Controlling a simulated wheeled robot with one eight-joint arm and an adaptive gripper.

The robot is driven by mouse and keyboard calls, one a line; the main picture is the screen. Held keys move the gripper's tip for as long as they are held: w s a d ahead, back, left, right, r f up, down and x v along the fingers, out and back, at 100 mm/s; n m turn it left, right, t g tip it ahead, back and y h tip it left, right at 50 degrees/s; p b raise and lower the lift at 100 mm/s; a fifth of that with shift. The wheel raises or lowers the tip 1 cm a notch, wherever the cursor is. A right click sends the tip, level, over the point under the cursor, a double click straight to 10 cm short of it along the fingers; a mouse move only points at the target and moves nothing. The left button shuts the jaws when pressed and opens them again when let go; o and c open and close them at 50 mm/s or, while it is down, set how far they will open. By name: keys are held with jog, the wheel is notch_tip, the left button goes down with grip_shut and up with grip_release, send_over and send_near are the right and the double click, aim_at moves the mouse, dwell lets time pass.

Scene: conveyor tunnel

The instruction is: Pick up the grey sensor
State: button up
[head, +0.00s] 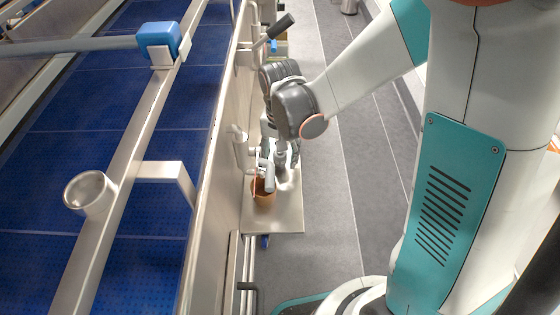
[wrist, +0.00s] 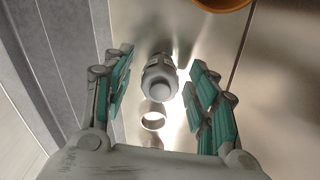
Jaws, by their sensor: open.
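The grey sensor (wrist: 160,82) shows in the wrist view as a grey cylinder with a nut-like collar and a rounded end facing the camera. It is over a shiny metal plate (wrist: 209,28). My gripper (wrist: 162,60) is open, with its green-padded fingers on either side of the sensor and a visible gap on both sides. In the head view my gripper (head: 279,168) is low over the small metal shelf (head: 285,218) beside the conveyor. I cannot clearly separate the sensor from the fingers there.
A brown-orange pot (head: 264,197) stands on the shelf close to my gripper; its rim (wrist: 222,3) shows at the wrist view's top. A bright ring-like shape (wrist: 153,121) is below the sensor. The blue conveyor (head: 130,205) is left; grey floor (head: 335,190) is clear right.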

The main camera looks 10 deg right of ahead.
jog(key=shift+f, duration=0.6)
jog(key=shift+r, duration=0.1)
jog(key=c, duration=1.2)
jog(key=shift+r, duration=0.15)
notch_tip(320, 180, up, 20)
jog(key=p, duration=0.6)
jog(key=shift+s+p, duration=0.1)
jog(key=shift+p, duration=0.3)
